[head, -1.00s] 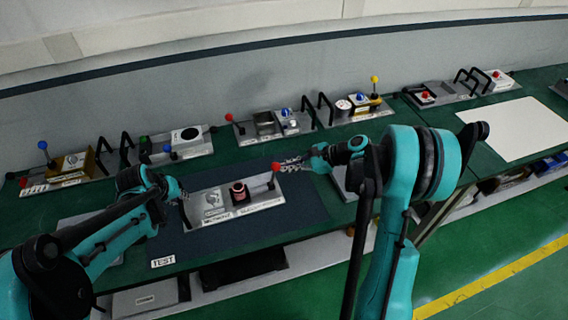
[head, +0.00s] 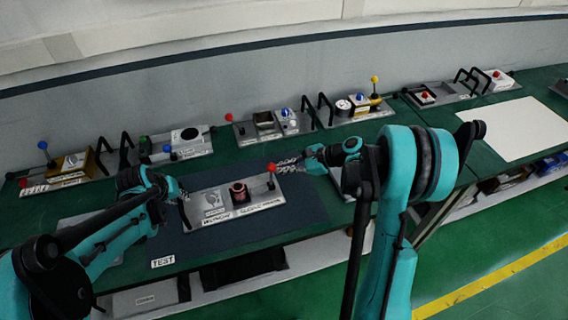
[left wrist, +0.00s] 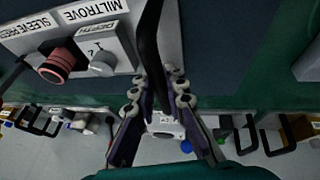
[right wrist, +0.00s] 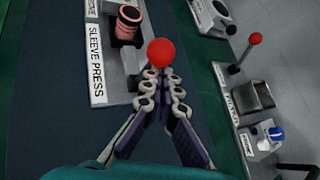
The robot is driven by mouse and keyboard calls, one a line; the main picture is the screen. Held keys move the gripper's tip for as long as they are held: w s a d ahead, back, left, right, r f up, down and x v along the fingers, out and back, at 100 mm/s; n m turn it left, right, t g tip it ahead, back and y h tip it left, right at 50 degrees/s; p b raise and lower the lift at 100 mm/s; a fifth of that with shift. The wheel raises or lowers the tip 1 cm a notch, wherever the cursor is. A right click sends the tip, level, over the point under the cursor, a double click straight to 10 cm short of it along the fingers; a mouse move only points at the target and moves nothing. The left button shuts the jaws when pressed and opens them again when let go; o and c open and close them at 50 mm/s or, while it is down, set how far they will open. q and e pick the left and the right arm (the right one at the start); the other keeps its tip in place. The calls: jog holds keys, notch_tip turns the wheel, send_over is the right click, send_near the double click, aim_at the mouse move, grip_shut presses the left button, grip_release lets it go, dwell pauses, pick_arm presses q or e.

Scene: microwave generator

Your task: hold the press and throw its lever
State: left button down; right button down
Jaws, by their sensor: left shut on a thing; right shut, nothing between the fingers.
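The sleeve press (head: 225,213) is a grey plate with a dial block (head: 213,203), a pink sleeve (head: 238,192) and a red-knobbed lever (head: 271,168) at its right end. It lies on the dark mat. My left gripper (head: 183,196) is at its left end. In the left wrist view my left gripper (left wrist: 153,80) is shut on the press's black handle (left wrist: 150,40). My right gripper (head: 282,166) is shut and empty, its tips beside the red knob. In the right wrist view the knob (right wrist: 161,52) is just ahead of the tips; contact is hard to tell.
A row of other devices stands along the back of the green bench, including a red-knobbed one (head: 264,125) and a yellow-knobbed one (head: 370,103). A TEST label (head: 163,262) lies at the mat's front.

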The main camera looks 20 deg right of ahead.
aim_at(270, 171)
pick_arm(q)
jog(key=shift+d, duration=0.1)
pick_arm(e)
jog(key=shift+a, duration=0.9)
jog(key=shift+s+a, duration=0.1)
jog(key=shift+a, duration=1.05)
jog(key=shift+d+r, duration=0.4)
jog(key=shift+r, duration=0.3)
jog(key=shift+d+r, duration=0.4)
jog(key=shift+r, duration=0.25)
jog(key=shift+d+r, duration=0.4)
jog(key=shift+r, duration=0.3)
jog(key=v, duration=1.1)
jog(key=shift+d+r, duration=0.25)
jog(key=shift+d, duration=0.15)
